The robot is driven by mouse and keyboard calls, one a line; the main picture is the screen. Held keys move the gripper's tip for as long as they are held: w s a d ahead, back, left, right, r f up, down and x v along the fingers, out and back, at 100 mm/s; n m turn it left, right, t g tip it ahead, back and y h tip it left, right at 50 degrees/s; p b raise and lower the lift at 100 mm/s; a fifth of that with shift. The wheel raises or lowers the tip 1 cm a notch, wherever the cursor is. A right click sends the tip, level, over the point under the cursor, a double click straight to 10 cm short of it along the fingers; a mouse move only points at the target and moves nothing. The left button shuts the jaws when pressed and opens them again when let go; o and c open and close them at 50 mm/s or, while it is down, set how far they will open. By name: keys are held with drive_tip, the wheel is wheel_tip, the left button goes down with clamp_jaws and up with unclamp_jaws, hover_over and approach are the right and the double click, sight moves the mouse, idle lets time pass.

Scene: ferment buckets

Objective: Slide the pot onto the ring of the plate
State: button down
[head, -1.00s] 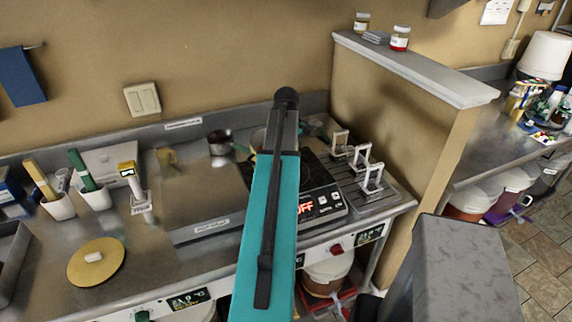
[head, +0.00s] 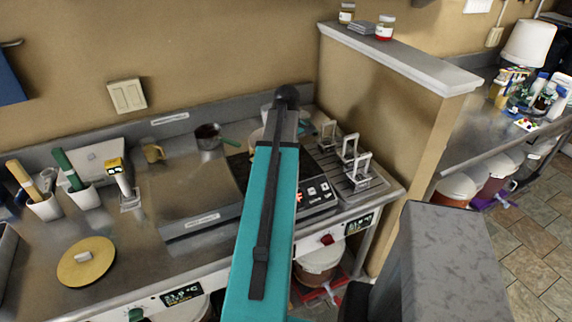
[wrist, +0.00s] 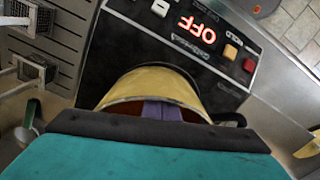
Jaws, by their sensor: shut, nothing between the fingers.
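The pot (wrist: 150,84) shows in the wrist view as a yellow, round-rimmed vessel on or over the black plate (wrist: 112,48). In the head view only a tan sliver of the pot (head: 256,136) shows left of my arm. The plate (head: 318,196) there lies partly behind my arm. Its red display reads OFF in the wrist view. The plate's ring is hidden, so I cannot tell how the pot sits on it. My gripper's greyish-purple fingers (wrist: 160,112) appear together at the pot's mouth, with nothing held. The head view hides them behind my arm.
A dark saucepan (head: 208,136) with a green handle stands left of my arm, near a tan mug (head: 153,152). Metal-framed holders (head: 350,158) stand right of the plate. A partition wall (head: 385,130) rises beyond. The counter's left part holds a round yellow lid (head: 87,262).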

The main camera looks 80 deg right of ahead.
drive_tip(key=shift+w+d+r+p, duration=0.1)
drive_tip(key=shift+w+d+p, duration=0.1)
drive_tip(key=shift+w+d, duration=0.45)
drive_tip(key=shift+w+d+p, duration=0.15)
drive_tip(key=shift+w+d, duration=0.2)
drive_tip(key=shift+w, duration=0.55)
drive_tip(key=shift+w+d+r, duration=0.15)
drive_tip(key=shift+w, duration=0.05)
wheel_tip(320, 180, up, 10)
drive_tip(key=b, duration=0.3)
drive_tip(key=shift+f, duration=0.25)
